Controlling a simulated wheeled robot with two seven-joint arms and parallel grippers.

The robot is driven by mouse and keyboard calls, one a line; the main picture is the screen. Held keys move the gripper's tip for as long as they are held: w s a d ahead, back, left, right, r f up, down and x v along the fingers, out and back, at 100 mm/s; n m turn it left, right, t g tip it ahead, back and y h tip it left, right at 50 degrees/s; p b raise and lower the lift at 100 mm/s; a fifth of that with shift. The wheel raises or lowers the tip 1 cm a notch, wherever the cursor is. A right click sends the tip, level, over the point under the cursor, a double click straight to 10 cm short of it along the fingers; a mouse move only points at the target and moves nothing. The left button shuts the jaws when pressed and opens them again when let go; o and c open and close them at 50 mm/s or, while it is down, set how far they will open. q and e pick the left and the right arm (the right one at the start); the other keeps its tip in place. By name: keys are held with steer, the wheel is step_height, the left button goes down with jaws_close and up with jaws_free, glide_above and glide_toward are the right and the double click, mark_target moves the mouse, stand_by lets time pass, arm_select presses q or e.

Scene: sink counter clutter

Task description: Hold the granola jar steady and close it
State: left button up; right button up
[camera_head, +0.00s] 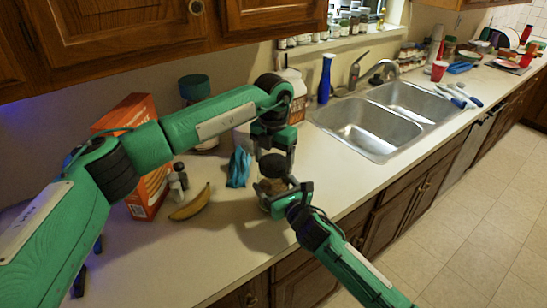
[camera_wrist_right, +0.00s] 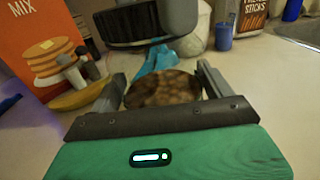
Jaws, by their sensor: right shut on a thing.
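The granola jar (camera_head: 270,189) stands near the counter's front edge. In the right wrist view it shows as a round jar of brown chunks (camera_wrist_right: 163,89) between two fingers. My right gripper (camera_head: 281,192) is shut on the jar from the front right; it also shows in the right wrist view (camera_wrist_right: 162,90). My left gripper (camera_head: 273,165) points down just above the jar, with a dark, rounded shape at its fingertips.
A yellow banana (camera_head: 190,205), small grey-and-white shakers (camera_head: 178,180) and an orange pancake mix box (camera_head: 150,190) stand left of the jar. A crumpled blue cloth (camera_head: 239,168) lies behind it. A blue bottle (camera_head: 325,79) stands by the sink (camera_head: 372,130).

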arm_select(q)
steer(key=c, duration=0.6)
steer(key=o, duration=1.2)
steer(key=shift+c, duration=0.2)
step_height(320, 180, up, 12)
arm_select(e)
steer(key=o, duration=1.8)
steer(key=shift+s, duration=0.1)
